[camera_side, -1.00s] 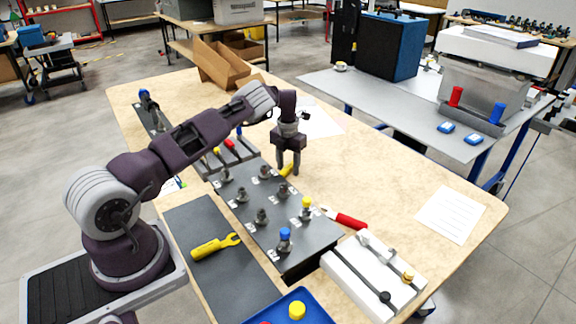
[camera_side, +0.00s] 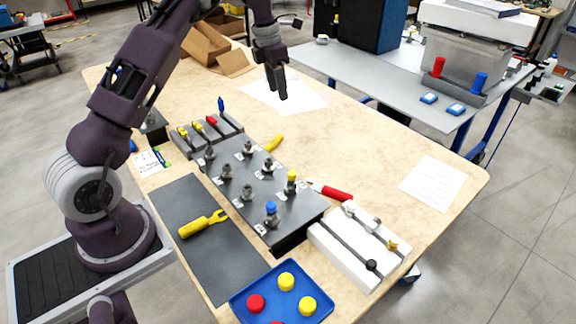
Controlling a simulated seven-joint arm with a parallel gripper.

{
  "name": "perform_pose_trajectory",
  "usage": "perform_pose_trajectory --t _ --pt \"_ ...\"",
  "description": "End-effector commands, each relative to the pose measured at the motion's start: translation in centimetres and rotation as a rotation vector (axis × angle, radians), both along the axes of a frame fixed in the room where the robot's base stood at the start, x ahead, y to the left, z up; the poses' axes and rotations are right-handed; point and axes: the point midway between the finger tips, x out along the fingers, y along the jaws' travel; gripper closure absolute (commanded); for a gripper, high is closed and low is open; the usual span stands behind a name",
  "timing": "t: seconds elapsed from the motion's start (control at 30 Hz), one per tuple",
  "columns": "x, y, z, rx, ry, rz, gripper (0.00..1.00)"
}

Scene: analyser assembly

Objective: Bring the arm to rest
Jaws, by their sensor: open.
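My gripper (camera_side: 278,96) hangs over the back part of the wooden table, fingers pointing down. It is open, and nothing shows between its fingers. It appears in front of a white sheet of paper (camera_side: 303,96) and clear of the tabletop. My arm is raised and bent from its base at the left. A small yellow item (camera_side: 274,142) lies on the table, nearer the camera than the gripper and apart from it.
A dark panel (camera_side: 285,228) with several fittings stands mid-table. Around it are a tool rack (camera_side: 232,122), a yellow tool (camera_side: 203,223) on a dark mat (camera_side: 212,258), a blue tray (camera_side: 240,303), a white fixture (camera_side: 340,262) and cardboard boxes (camera_side: 205,42). The right of the table is mostly clear.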

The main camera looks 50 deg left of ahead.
Motion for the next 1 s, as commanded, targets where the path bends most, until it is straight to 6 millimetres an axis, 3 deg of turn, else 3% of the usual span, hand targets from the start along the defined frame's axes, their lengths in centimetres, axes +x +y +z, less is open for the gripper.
perform_pose_trajectory --t 0.03,0.1,0.2,0.27,0.3,0.4,0.5,0.6,0.73,1.0 --pt "-1.3 -2.5 3.9 0.005 -0.054 -0.168 0.54" --pt "-4.0 -6.5 8.4 0.036 -0.124 -0.473 0.54" --pt "-9.5 -12.5 13.4 0.126 -0.221 -0.955 0.54" --pt "-13.5 -16.0 15.4 0.210 -0.272 -1.261 0.54" --pt "-16.5 -18.1 16.3 0.278 -0.298 -1.470 0.54" --pt "-23.7 -22.0 16.7 0.488 -0.320 -1.976 0.54" --pt "-29.5 -23.9 15.3 0.702 -0.272 -2.389 0.54" --pt "-32.9 -24.4 13.7 0.857 -0.191 -2.654 0.54" --pt "-34.5 -24.5 12.6 0.941 -0.127 -2.797 0.54" --pt "-34.5 -24.5 12.5 0.943 -0.124 -2.804 0.54"
